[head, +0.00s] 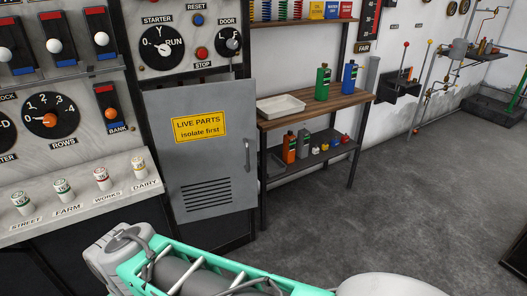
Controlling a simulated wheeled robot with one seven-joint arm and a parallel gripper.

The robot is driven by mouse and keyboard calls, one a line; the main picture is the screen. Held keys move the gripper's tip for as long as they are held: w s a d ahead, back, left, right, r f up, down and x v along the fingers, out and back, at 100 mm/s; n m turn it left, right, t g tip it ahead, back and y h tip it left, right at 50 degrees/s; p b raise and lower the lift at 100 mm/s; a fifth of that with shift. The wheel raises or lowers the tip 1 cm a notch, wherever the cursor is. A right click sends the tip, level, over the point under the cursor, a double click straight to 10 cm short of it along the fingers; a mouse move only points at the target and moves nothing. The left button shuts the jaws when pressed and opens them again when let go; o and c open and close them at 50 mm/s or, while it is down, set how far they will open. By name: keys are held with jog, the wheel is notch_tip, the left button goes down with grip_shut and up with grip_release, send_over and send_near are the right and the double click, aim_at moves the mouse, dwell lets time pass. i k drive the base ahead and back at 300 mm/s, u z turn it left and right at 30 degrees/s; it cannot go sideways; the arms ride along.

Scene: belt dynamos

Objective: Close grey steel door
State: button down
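The grey steel door (215,160) is on the dark cabinet below the starter dial. It has a yellow "LIVE PARTS isolate first" sign (199,127), louvre slots low down, and a bar handle (247,155) near its right edge. The door appears to stand slightly ajar: its right edge overlaps the cabinet's right post and reaches past it. Part of my arm, teal and white, crosses the bottom of the view, below and in front of the door. My gripper's fingers are not visible.
A wooden-topped shelf unit (338,103) with a white tray (281,107) and bottles stands just right of the door. A control panel with dials, levers and fuses (61,180) is at left. The grey floor (400,210) at right is mostly clear.

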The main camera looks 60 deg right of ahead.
aim_at(205, 135)
jog(key=z, duration=2.65)
jog(key=i, duration=0.8)
jog(key=u, duration=2.75)
